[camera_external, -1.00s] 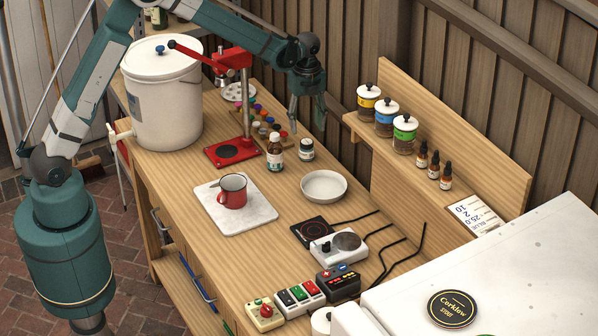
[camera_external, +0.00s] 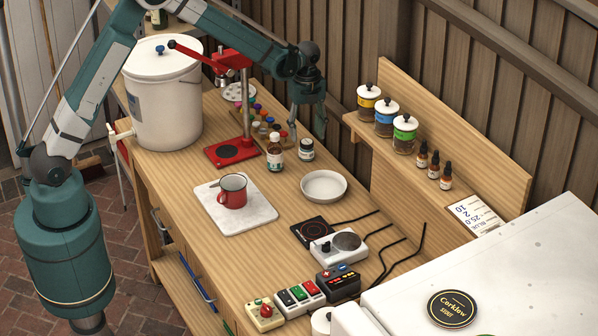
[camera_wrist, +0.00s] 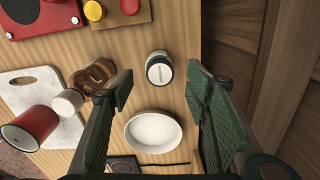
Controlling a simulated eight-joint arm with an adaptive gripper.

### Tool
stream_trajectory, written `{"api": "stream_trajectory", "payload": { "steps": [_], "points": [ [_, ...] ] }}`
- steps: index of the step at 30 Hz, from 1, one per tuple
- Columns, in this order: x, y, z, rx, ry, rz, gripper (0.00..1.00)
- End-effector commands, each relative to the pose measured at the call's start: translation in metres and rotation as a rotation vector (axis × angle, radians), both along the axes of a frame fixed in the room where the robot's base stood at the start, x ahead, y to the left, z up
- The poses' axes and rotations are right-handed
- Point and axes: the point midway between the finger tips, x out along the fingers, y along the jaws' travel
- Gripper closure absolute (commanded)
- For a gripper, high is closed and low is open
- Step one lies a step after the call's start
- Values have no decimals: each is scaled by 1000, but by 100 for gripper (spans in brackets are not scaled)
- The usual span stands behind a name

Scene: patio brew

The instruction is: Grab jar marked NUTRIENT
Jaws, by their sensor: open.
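A small dark jar with a white lid (camera_external: 306,149) stands upright on the wooden bench, right of a brown bottle (camera_external: 274,152). In the wrist view the jar (camera_wrist: 159,68) shows from above with print on it, too small to read for certain. My gripper (camera_external: 307,122) is open and empty above the jar and apart from it. In the wrist view the jar shows between and beyond the two fingers of my gripper (camera_wrist: 160,88).
The brown bottle (camera_wrist: 97,74) is close left of the jar. A white bowl (camera_external: 324,186) sits in front. A red stand (camera_external: 246,95) is at the left. Three lidded jars (camera_external: 386,117) and small droppers line the shelf (camera_external: 362,128) at right.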

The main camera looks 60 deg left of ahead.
Motion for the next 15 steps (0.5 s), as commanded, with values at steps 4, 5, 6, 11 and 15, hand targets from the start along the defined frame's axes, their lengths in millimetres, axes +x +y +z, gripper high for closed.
{"api": "stream_trajectory", "payload": {
  "steps": [4, 5, 6, 11, 15],
  "points": [
    [0, -1, -14, 0, 0, 0, 52],
    [0, -1, -17, 0, 0, 0, 52],
    [0, -1, -22, 0, 0, 0, 52],
    [0, -1, -37, 0, 0, 0, 52],
    [0, -1, -45, 0, 0, 0, 52]
  ]
}}
